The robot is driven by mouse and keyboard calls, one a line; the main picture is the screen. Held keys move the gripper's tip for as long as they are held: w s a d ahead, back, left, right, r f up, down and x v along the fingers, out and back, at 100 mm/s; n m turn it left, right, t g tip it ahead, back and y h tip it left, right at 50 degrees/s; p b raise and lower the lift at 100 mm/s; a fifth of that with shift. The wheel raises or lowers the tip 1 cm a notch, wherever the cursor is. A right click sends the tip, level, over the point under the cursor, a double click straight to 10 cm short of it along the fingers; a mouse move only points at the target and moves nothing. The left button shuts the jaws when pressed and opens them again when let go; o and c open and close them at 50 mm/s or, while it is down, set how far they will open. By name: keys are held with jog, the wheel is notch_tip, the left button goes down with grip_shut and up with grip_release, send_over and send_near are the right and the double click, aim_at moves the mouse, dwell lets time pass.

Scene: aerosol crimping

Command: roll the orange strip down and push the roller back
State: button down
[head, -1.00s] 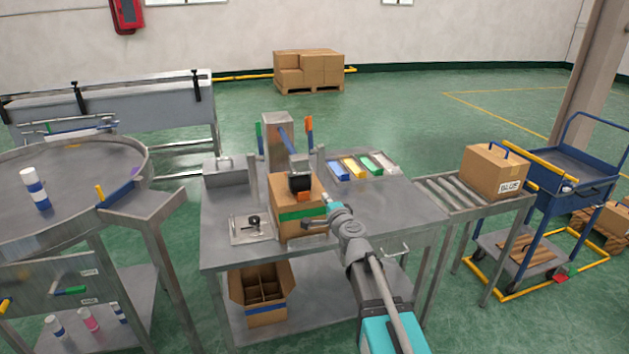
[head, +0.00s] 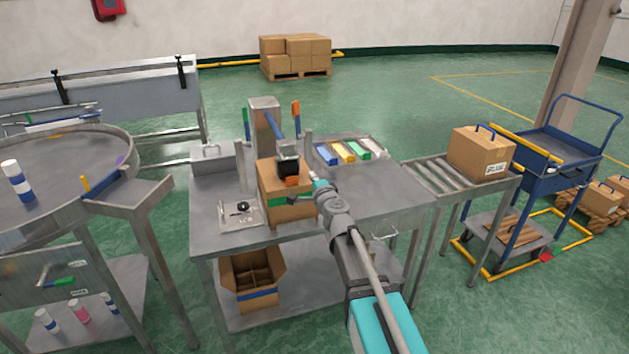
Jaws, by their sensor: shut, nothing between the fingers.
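A brown cardboard box (head: 272,211) stands on the steel worktable, with a green stripe across its front. A black roller (head: 288,168) on a blue arm sits at the box's top front edge. A short orange strip (head: 292,181) shows just below the roller, at the top of the box front. My gripper (head: 294,199) is shut and empty, close in front of the box's front face and just below the orange strip. I cannot tell whether it touches the box. It hides part of the green stripe.
A metal plate with a black knob (head: 242,208) lies left of the box. Coloured bins (head: 343,152) stand behind right. A roller conveyor (head: 437,177) carries another box (head: 480,152). A divided carton (head: 250,278) sits on the lower shelf. The tabletop right of my arm is clear.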

aim_at(277, 131)
jog(key=x, duration=1.1)
jog(key=shift+w, duration=0.15)
jog(key=shift+w+a, duration=0.1)
jog(key=shift+w, duration=0.05)
jog(key=x, duration=2.6)
jog(key=shift+w, duration=0.15)
jog(key=v, duration=1.4)
jog(key=shift+s, duration=0.3)
